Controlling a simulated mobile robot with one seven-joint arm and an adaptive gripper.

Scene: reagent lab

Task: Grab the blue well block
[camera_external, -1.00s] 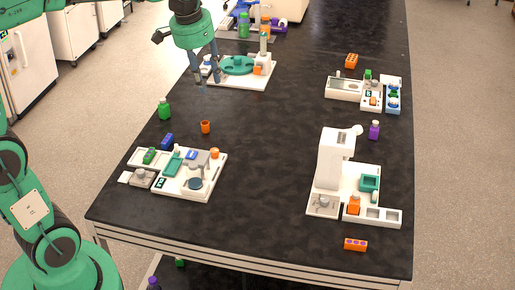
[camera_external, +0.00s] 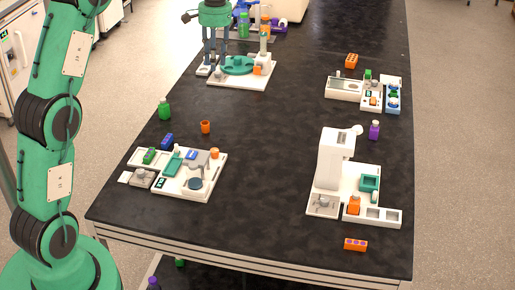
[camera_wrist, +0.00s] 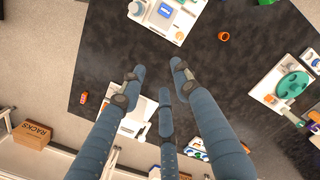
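The blue well block (camera_external: 167,141) lies on the black table near its left edge, just behind the front left white station. It stands apart from my gripper. I cannot pick it out with certainty in the wrist view. My gripper (camera_external: 214,62) is farther back, over the left side of the station with the green round carousel. In the wrist view my gripper (camera_wrist: 160,78) shows long blue-grey fingers spread apart, with nothing between them.
The front left station (camera_external: 217,178) is close to the block. An orange cup (camera_external: 205,127) and a green bottle (camera_external: 165,108) stand nearby. A tall white machine (camera_external: 334,158) stands at the right. The table's middle is clear.

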